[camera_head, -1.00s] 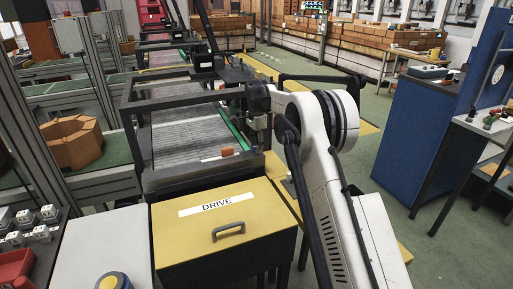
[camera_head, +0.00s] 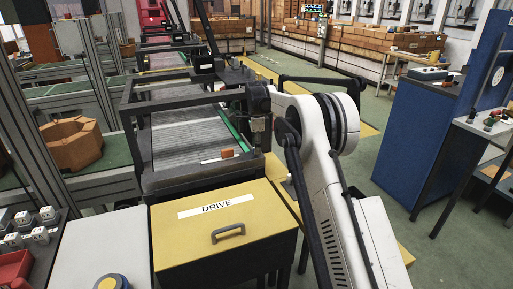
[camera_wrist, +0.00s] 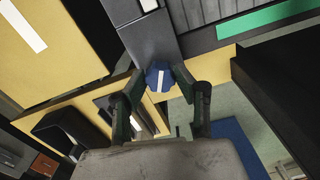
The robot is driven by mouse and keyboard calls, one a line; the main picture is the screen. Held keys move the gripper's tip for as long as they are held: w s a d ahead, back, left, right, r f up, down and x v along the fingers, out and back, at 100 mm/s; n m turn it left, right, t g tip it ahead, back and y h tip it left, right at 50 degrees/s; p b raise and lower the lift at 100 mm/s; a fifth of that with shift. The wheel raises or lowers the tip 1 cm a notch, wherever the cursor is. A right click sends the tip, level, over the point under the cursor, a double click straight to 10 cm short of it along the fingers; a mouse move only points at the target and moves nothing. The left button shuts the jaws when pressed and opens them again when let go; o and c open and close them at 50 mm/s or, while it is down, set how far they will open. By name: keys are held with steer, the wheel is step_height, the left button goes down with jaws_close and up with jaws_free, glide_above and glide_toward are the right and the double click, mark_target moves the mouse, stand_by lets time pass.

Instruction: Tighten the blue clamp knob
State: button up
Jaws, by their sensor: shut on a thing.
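The blue clamp knob (camera_wrist: 158,76), faceted with a white stripe across its face, is in the upper middle of the wrist view. It sits at the end of a dark grey bar. My gripper (camera_wrist: 160,73) has one dark finger on each side of the knob, with its tips closed on the knob's edges. In the head view, my gripper (camera_head: 258,135) points down at the right edge of the dark conveyor frame, and the knob cannot be made out there.
A yellow box marked DRIVE (camera_head: 265,215) with a handle stands in front of the conveyor (camera_head: 190,135). A small orange block (camera_head: 227,153) lies on the conveyor's near end. A blue partition (camera_head: 425,140) stands to the right, with green floor between.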

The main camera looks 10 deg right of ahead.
steer(key=o, duration=1.1)
step_height(320, 180, up, 12)
steer(key=shift+r, duration=0.1)
